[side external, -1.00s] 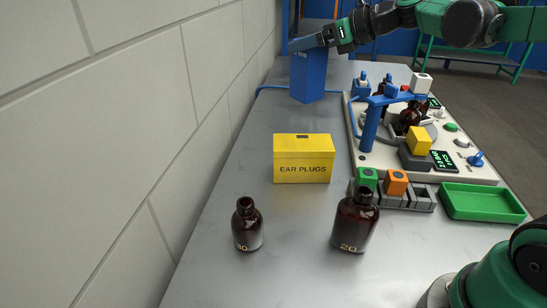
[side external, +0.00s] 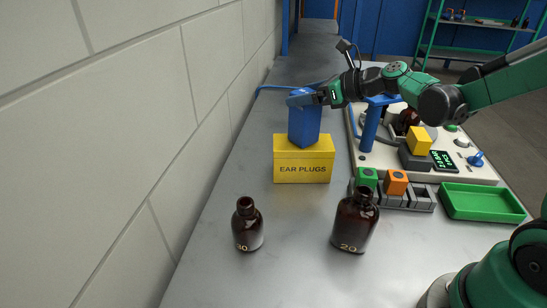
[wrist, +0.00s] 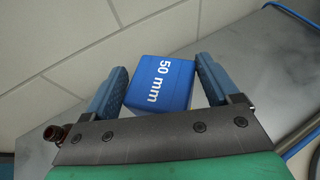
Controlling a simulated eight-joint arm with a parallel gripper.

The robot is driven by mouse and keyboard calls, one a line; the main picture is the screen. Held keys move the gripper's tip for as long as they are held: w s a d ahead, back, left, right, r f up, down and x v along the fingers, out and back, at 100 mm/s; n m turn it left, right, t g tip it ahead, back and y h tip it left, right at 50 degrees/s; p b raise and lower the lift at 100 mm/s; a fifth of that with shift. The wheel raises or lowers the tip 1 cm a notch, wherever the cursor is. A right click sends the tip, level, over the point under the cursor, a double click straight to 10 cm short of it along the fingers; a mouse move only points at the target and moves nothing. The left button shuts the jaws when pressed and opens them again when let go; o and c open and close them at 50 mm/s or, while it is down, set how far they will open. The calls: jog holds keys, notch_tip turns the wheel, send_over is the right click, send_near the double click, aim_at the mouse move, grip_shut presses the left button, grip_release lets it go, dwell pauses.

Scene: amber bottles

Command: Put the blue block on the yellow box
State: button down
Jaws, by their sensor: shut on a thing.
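The blue block (side external: 304,126) is upright between the fingers of my gripper (side external: 303,97), which is shut on it near its top. In the wrist view the block (wrist: 163,84) shows a white "50 mm" label, with one finger on each side. The yellow box (side external: 303,165), marked "EAR PLUGS", stands on the grey table. In the side view the block's lower end meets the top of the box. I cannot tell whether it touches the box or is just above or behind it.
Two amber bottles, the left (side external: 247,226) and right (side external: 355,221), stand in front of the box. Right are a holder with green (side external: 367,177) and orange (side external: 396,183) blocks, a green tray (side external: 482,202) and a device panel. A wall runs along the left.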

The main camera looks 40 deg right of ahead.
jog(key=shift+f, duration=0.15)
grip_release()
